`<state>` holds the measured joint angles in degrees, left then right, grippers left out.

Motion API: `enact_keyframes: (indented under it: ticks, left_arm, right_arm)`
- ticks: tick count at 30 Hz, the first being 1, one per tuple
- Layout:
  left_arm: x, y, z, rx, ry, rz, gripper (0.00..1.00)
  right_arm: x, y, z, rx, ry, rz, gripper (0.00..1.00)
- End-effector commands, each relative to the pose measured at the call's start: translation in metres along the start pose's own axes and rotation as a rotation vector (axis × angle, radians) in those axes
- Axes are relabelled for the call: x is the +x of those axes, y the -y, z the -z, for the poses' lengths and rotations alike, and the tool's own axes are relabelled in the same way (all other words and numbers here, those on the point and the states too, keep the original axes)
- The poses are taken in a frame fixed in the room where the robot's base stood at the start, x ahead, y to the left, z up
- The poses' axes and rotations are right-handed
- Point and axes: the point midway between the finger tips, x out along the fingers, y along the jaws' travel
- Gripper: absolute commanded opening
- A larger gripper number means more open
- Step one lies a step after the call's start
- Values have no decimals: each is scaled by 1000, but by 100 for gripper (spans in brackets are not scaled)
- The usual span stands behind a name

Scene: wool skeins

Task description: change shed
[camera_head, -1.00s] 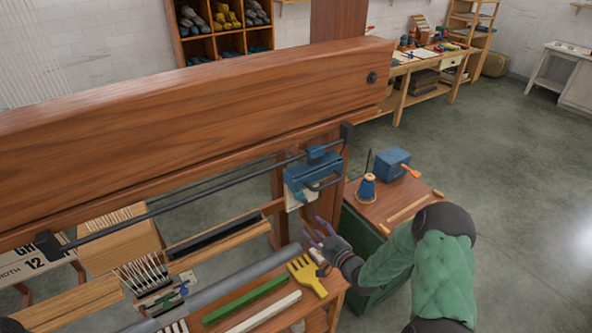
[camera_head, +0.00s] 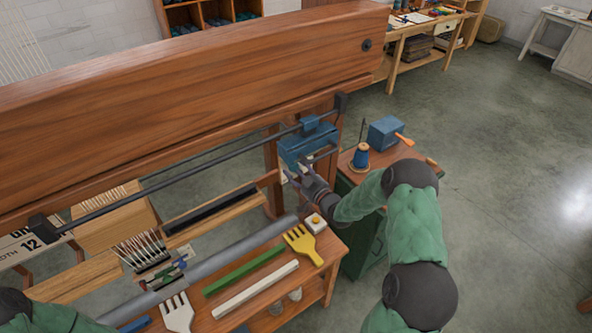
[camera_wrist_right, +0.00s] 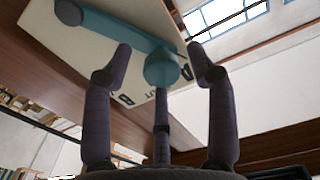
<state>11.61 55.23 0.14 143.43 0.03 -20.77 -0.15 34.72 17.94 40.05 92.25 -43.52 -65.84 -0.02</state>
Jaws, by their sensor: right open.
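A blue shed-lever unit (camera_head: 308,148) is mounted on the loom's right post under the big wooden beam. In the right wrist view a teal lever (camera_wrist_right: 115,32) with a round knob (camera_wrist_right: 162,68) lies across a cream plate (camera_wrist_right: 55,38) with dark letters, only partly readable. My right gripper (camera_head: 297,178) is just below and in front of the unit. It is open, and in the wrist view its fingers (camera_wrist_right: 160,58) stand on either side of the knob; I cannot tell if they touch it. My left arm shows at the lower left, its gripper out of view.
The loom's bench holds a yellow comb (camera_head: 302,243), a white comb (camera_head: 178,313), a green bar (camera_head: 243,271) and a white bar (camera_head: 255,290). A green side cabinet (camera_head: 362,240) carries a blue yarn cone (camera_head: 361,156) and a blue box (camera_head: 389,132). Open floor lies right.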

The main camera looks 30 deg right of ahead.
Motion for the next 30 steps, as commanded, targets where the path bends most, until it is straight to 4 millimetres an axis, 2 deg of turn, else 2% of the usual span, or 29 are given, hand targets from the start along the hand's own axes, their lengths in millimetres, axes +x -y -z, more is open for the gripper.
enact_keyframes:
  ticks: [10,11,15,17,30]
  left_arm:
    - [0,0,0,0,0,0,40]
    - [0,0,0,0,0,0,40]
    - [0,0,0,0,0,0,40]
    - [0,0,0,0,0,0,40]
    - [1,0,0,0,0,0,40]
  right_arm:
    - [5,0,0,0,0,0,57]
    - [5,0,0,0,0,0,55]
    - [4,0,0,0,0,0,15]
    - [4,0,0,1,0,0,0]
    - [4,-2,0,24,2,-1,0]
